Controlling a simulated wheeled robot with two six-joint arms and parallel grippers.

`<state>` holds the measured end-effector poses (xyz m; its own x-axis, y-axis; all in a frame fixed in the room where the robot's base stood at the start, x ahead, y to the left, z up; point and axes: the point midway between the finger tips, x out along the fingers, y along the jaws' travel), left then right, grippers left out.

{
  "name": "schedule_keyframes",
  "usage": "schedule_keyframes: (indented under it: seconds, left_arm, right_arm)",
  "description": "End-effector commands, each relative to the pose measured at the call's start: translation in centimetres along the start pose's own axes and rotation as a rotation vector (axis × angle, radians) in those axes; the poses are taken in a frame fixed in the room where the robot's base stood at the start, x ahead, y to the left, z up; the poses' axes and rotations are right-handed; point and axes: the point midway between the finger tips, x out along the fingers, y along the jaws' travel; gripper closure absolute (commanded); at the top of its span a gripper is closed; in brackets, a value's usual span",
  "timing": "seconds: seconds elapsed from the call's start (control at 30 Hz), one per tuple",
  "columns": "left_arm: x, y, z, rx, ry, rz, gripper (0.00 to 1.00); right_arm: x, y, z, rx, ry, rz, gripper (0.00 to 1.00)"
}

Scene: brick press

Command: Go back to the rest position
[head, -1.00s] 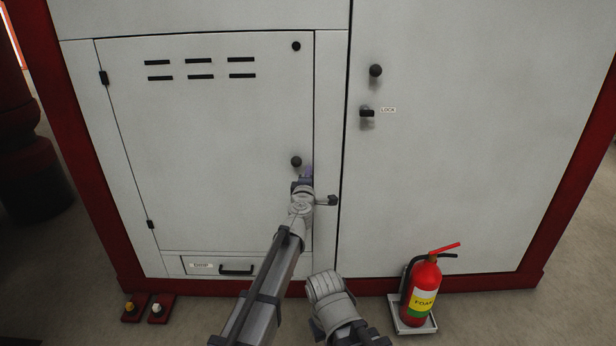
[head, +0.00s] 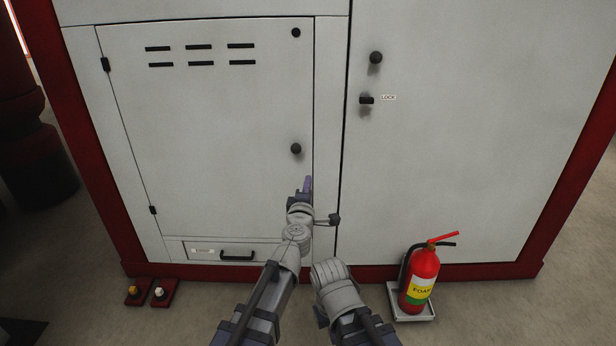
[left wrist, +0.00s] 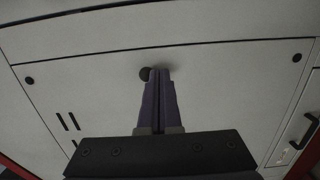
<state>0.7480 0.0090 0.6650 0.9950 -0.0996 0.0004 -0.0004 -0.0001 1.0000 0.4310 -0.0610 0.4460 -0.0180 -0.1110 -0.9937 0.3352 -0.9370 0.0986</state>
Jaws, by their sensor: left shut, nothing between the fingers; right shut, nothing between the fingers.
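My left gripper (head: 308,181) is shut and empty, with purple fingers, in front of the white cabinet's left door (head: 210,110). In the head view its tips are just below and right of the door's lower round black knob (head: 296,149), apart from it in the picture. The left wrist view shows the two fingers (left wrist: 159,72) pressed together, overlapping the edge of that knob (left wrist: 145,74); contact cannot be told. My right arm (head: 340,295) shows low in the middle of the head view; its gripper's fingers are hidden.
A drawer with a black handle (head: 237,255) is below the door. The right panel has a black knob (head: 376,57) and a LOCK latch (head: 367,100). A red foam extinguisher (head: 420,278) stands on a tray at the lower right. Two small red pedestals (head: 139,292) stand at the lower left.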

Motion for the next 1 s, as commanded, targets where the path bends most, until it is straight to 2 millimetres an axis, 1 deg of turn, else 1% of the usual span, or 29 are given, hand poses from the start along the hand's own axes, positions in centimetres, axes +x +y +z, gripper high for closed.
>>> schedule_keyframes:
  seconds: [0.13, 0.2, 0.27, 0.3, 0.37, 0.4, 0.47, 0.57, 0.6, 0.67, 0.7, 0.8, 0.9, 1.0]
  left_arm:
    - [-0.3, 0.0, 0.1, 0.007, -0.006, 0.001, 1.00]
    - [-0.4, 0.1, 0.3, 0.042, -0.036, 0.007, 1.00]
    - [-0.7, 0.2, 0.9, 0.104, -0.091, 0.012, 1.00]
    - [-1.1, 0.0, 1.4, 0.163, -0.143, 0.013, 1.00]
    - [-1.9, -0.7, 2.3, 0.275, -0.238, 0.002, 1.00]
    - [-2.7, -1.5, 3.0, 0.358, -0.310, -0.015, 1.00]
    - [-4.0, -3.4, 3.5, 0.485, -0.418, -0.060, 1.00]
    - [-6.9, -7.5, 3.3, 0.685, -0.590, -0.179, 1.00]
    - [-8.3, -9.4, 2.8, 0.760, -0.654, -0.243, 1.00]
    - [-10.6, -12.3, 1.4, 0.862, -0.746, -0.352, 1.00]
    - [-12.2, -14.1, 0.2, 0.921, -0.800, -0.430, 1.00]
    - [-15.7, -17.4, -2.8, 1.026, -0.900, -0.610, 1.00]
    - [-18.6, -19.3, -5.4, 1.086, -0.963, -0.758, 1.00]
    - [-21.2, -20.6, -7.8, 1.125, -1.008, -0.887, 1.00]
  right_arm:
    - [0.0, 0.0, 0.0, 0.000, 0.000, 0.000, 1.00]
    - [0.0, 0.0, 0.0, 0.000, 0.000, 0.000, 1.00]
    - [0.0, 0.0, 0.0, 0.000, 0.000, 0.000, 1.00]
    - [0.0, 0.0, 0.0, 0.000, 0.000, 0.000, 1.00]
    - [0.0, 0.0, 0.0, 0.000, 0.000, 0.000, 1.00]
    - [0.0, 0.0, 0.0, 0.000, 0.000, 0.000, 1.00]
    - [0.0, 0.0, 0.0, 0.000, 0.000, 0.000, 1.00]
    - [0.0, 0.0, 0.0, 0.000, 0.000, 0.000, 1.00]
    - [0.0, 0.0, 0.0, 0.000, 0.000, 0.000, 1.00]
    - [0.0, 0.0, 0.0, 0.000, 0.000, 0.000, 1.00]
    - [0.0, 0.0, 0.0, 0.000, 0.000, 0.000, 1.00]
    - [0.0, 0.0, 0.0, 0.000, 0.000, 0.000, 1.00]
    - [0.0, 0.0, 0.0, 0.000, 0.000, 0.000, 1.00]
    - [0.0, 0.0, 0.0, 0.000, 0.000, 0.000, 1.00]
